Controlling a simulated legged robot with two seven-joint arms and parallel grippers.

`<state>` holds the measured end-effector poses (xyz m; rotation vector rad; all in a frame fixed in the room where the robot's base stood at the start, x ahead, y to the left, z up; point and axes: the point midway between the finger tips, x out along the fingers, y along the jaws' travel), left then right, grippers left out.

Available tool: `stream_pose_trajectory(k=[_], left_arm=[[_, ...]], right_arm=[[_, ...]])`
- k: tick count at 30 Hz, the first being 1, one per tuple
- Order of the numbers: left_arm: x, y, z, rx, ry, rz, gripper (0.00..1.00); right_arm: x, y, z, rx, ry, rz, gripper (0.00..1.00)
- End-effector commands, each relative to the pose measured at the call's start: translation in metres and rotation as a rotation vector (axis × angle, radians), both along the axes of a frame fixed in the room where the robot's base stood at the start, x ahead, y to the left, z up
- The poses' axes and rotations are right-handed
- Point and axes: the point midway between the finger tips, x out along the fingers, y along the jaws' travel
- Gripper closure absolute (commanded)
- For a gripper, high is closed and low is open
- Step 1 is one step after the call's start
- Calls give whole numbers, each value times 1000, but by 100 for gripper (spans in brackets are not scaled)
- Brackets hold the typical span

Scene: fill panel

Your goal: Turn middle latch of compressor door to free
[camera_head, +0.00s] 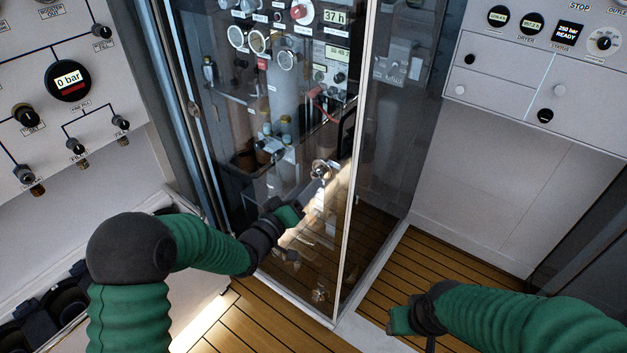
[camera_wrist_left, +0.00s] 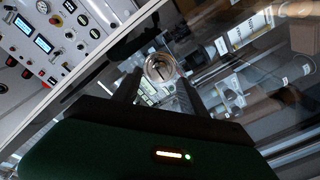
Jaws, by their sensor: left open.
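The compressor door (camera_head: 335,240) is a tall clear pane, with the compressor's gauges and bottles visible through it. The middle latch (camera_head: 322,170) is a round metal fitting near the door's right edge. In the left wrist view the latch (camera_wrist_left: 160,68) shows as a round clear-rimmed fitting ahead of the fingertips, between their lines. My left gripper (camera_head: 290,212) is below and left of the latch, in front of the pane, apart from it. Its fingers (camera_wrist_left: 160,90) are open and empty. My right gripper (camera_head: 402,318) is low at the right, away from the door; its fingers are not clear.
Another latch (camera_head: 320,295) sits near the door's bottom. A white panel with a 0 bar gauge (camera_head: 68,80) is at the left. A white control panel (camera_head: 545,75) is at the right.

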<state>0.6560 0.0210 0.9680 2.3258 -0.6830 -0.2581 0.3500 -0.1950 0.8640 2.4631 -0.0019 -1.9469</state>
Motion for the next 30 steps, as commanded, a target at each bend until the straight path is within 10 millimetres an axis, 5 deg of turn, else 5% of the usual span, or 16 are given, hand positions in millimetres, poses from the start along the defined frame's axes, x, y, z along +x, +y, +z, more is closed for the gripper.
stream_pose_trajectory(k=[6, 16, 27, 30], left_arm=[[30, -19, -1, 0, 0, 0, 50], [35, -22, -1, 0, 1, 1, 50], [35, -21, -1, 1, 1, 1, 98], [35, -22, -1, 1, 2, 1, 100]], right_arm=[[0, 0, 0, 0, 0, 0, 50], [0, 0, 0, 0, 0, 0, 50], [0, 0, 0, 0, 0, 0, 50], [0, 0, 0, 0, 0, 0, 50]])
